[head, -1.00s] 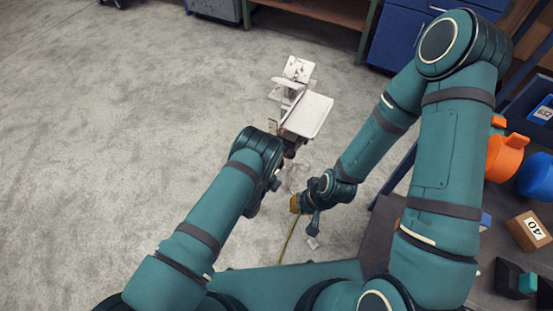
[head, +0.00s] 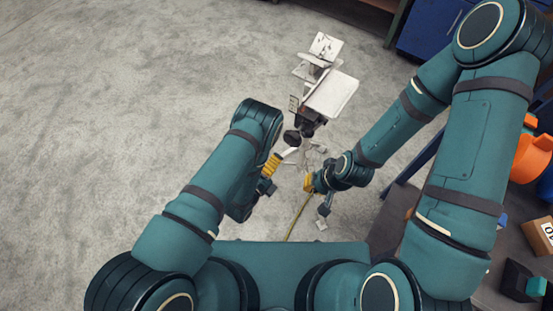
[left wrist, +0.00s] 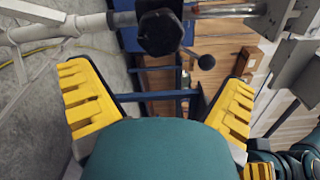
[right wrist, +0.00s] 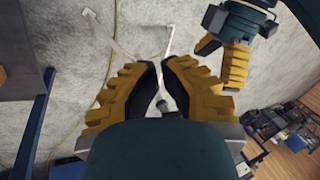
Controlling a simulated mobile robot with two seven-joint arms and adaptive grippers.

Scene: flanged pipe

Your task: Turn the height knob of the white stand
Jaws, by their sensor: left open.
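The white stand (head: 331,95) has a pale tray top and is upright in the upper middle of the head view. Its dark height knob (head: 292,137) is on the post below the tray; in the left wrist view the black faceted knob (left wrist: 160,32) lies beyond the fingertips, near their midline. My left gripper (head: 271,167) is open and empty, just below the knob in the head view; its spread yellow fingers (left wrist: 160,80) do not touch it. My right gripper (head: 308,182) is low near the legs.
A small dark ball-ended lever (left wrist: 206,62) shows beside the knob. The stand's white legs (right wrist: 172,28) spread on the floor, and a yellow cable (head: 299,217) runs there. A workbench with orange and blue items (head: 535,158) stands at right. Floor at left is clear.

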